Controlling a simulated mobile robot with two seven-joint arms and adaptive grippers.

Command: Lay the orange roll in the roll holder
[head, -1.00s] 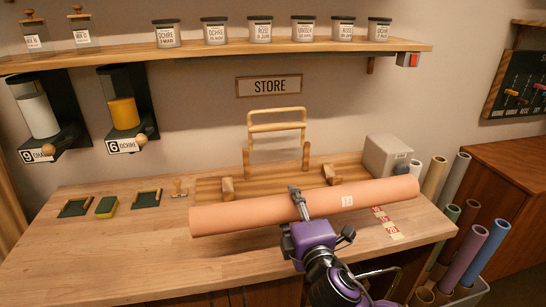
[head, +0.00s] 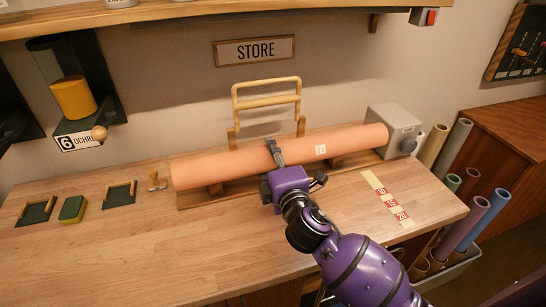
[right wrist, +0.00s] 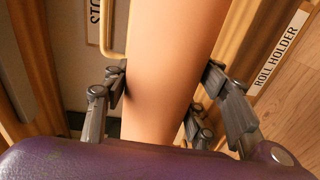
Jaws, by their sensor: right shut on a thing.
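The orange roll (head: 222,167) lies lengthwise over the wooden roll holder (head: 190,201) at the back of the bench. My right gripper (head: 275,152) is shut around the middle of the roll, near its small white label. In the right wrist view the fingers (right wrist: 165,80) sit on both sides of the roll (right wrist: 170,60). The label of the holder (right wrist: 278,48) shows beside the roll. The roll covers most of the holder, and I cannot tell whether it rests on the supports. My left gripper is not in view.
A grey box (head: 393,127) stands close to the roll's right end. A wooden stamp (head: 156,181) is near its left end. A wooden frame (head: 267,105) rises behind it. Red number labels (head: 388,200) lie at the front right. The front left of the bench (head: 130,250) is clear.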

